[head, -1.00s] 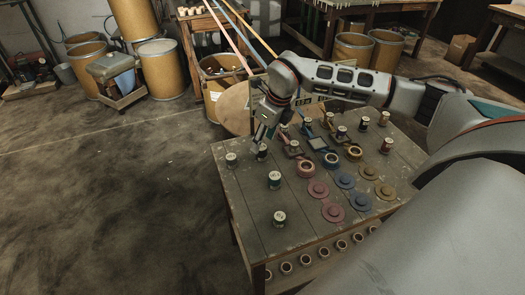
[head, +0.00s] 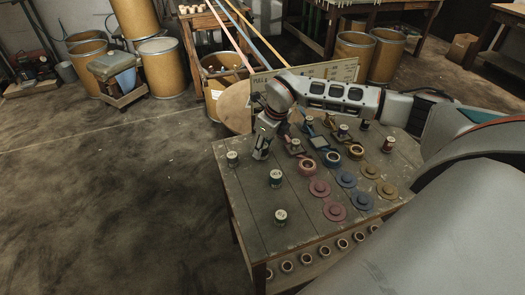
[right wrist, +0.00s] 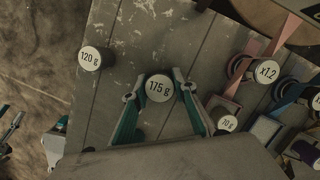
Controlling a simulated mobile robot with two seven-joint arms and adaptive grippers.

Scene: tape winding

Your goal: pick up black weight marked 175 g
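The black weight with the white 175 g label (right wrist: 159,88) stands upright on the table, between the fingers of my right gripper (right wrist: 160,80) in the right wrist view. One finger is close on each side; any contact is hard to make out. In the head view my right gripper (head: 262,150) is down at the table top and mostly hides this weight. My left gripper (right wrist: 35,125) shows partly at the lower left of the right wrist view, its fingers apart and empty. It is outside the head view.
A 120 g weight (right wrist: 92,58) stands left of the gripper and a 70 g weight (right wrist: 228,123) to its right. Two more weights (head: 276,178) (head: 280,216) stand nearer the front of the table (head: 250,215).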

